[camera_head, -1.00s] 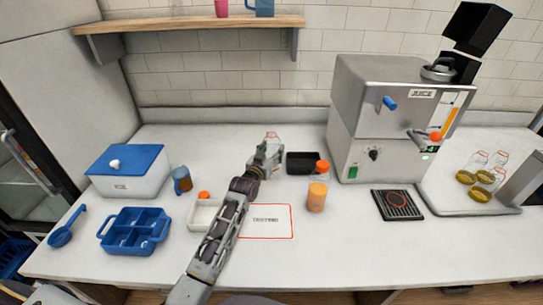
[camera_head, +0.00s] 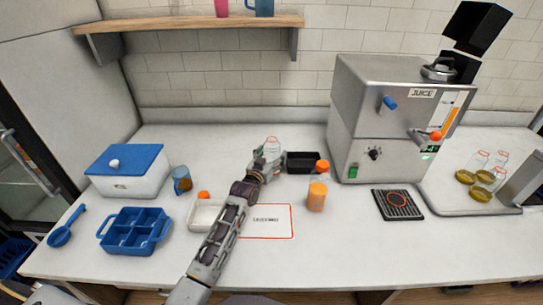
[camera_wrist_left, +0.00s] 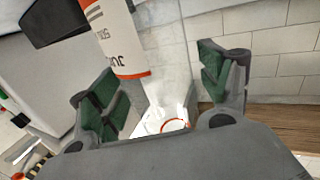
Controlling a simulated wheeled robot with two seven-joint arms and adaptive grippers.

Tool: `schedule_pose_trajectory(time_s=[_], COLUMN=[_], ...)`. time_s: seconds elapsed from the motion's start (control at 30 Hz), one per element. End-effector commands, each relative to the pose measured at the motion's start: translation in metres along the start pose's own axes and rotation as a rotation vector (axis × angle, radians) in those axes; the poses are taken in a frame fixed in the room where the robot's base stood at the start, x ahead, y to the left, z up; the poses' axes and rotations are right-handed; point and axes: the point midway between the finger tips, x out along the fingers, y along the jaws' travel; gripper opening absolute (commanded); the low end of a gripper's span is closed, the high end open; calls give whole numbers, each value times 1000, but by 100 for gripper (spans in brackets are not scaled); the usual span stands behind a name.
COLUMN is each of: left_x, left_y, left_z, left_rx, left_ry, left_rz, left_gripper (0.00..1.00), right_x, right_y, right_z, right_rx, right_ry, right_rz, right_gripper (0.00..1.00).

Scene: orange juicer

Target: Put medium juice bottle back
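A clear, empty-looking bottle (camera_head: 272,145) stands at the back of the counter, partly hidden by my left gripper (camera_head: 266,158). In the left wrist view a clear bottle with a white and orange label (camera_wrist_left: 113,38) lies beyond and between my left fingers (camera_wrist_left: 160,92). The green-padded fingers are spread wide, with small gaps seeming to show beside the bottle. A white and orange ring shows at its lower end. My right gripper is not in view.
A black tray (camera_head: 303,167) is close right of the gripper, with the juicer (camera_head: 380,120) beyond.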

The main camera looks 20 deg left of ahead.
Motion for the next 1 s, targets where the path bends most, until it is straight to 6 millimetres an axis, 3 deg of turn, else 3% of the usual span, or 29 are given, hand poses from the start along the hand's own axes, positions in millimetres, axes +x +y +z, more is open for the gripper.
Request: schedule_pose_trajectory(time_s=[0.47,1.0], left_x=[-7,-52], left_y=[0,0], left_z=[-2,-2], left_rx=[0,0], left_ry=[1,-1], left_rz=[0,0], left_gripper=[78,78], right_x=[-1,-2], right_y=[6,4], right_z=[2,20], right_rx=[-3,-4], right_ry=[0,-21], right_rz=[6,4], right_gripper=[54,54])
